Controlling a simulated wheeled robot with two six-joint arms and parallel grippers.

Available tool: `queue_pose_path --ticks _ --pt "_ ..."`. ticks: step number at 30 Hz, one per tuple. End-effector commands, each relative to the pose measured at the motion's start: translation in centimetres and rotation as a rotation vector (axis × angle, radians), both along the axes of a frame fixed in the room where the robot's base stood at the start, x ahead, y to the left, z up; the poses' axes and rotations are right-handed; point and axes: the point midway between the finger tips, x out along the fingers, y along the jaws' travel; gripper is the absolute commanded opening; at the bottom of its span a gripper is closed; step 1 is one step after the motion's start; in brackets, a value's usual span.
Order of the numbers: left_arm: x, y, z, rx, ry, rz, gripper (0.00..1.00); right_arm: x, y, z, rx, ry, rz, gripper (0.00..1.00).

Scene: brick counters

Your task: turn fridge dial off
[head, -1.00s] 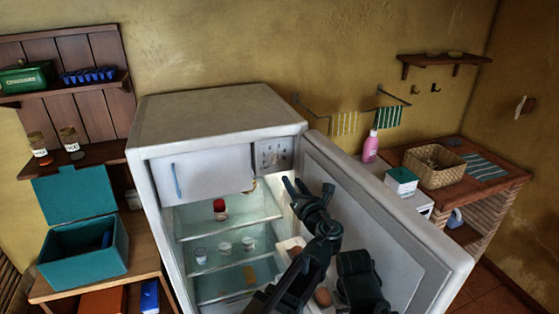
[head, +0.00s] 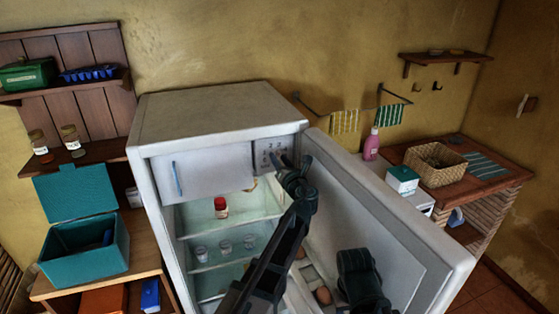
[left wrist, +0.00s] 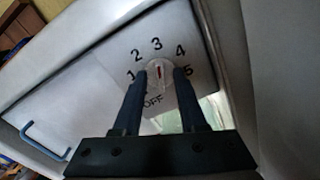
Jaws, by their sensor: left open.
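The fridge (head: 215,112) stands with its door (head: 385,225) swung open to the right. Its dial panel (head: 262,150) is at the top right, next to the freezer flap. In the left wrist view the round pale dial (left wrist: 160,68) has a red mark, with numbers 1 to 5 and OFF around it. The red mark runs roughly along the line between 3 and OFF. My left gripper (head: 281,160) is open at the panel; in the left wrist view its fingertips (left wrist: 159,76) are on either side of the dial. Contact cannot be told. My right gripper is not seen.
The freezer flap (head: 205,172) with a blue handle is shut. A red-capped jar (head: 221,207) and several glasses stand on the fridge shelves. A dark link of mine is by the open door. A teal box (head: 85,250) stands at left.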

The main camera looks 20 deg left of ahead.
Motion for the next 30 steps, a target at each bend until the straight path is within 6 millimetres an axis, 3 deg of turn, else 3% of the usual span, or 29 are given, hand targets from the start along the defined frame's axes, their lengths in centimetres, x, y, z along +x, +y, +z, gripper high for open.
queue_pose_path --ticks 5,12,13,30 --pt "-0.01 0.0 0.0 0.0 0.0 0.0 0.41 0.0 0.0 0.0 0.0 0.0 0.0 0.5" --pt "-0.02 -0.01 0.0 0.0 0.0 0.0 0.02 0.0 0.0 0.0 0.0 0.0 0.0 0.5" --pt "-0.02 -0.02 0.0 0.0 0.0 0.0 0.0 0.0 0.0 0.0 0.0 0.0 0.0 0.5" --pt "-0.04 -0.01 0.01 -0.056 -0.038 0.0 0.0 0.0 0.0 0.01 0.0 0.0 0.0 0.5"
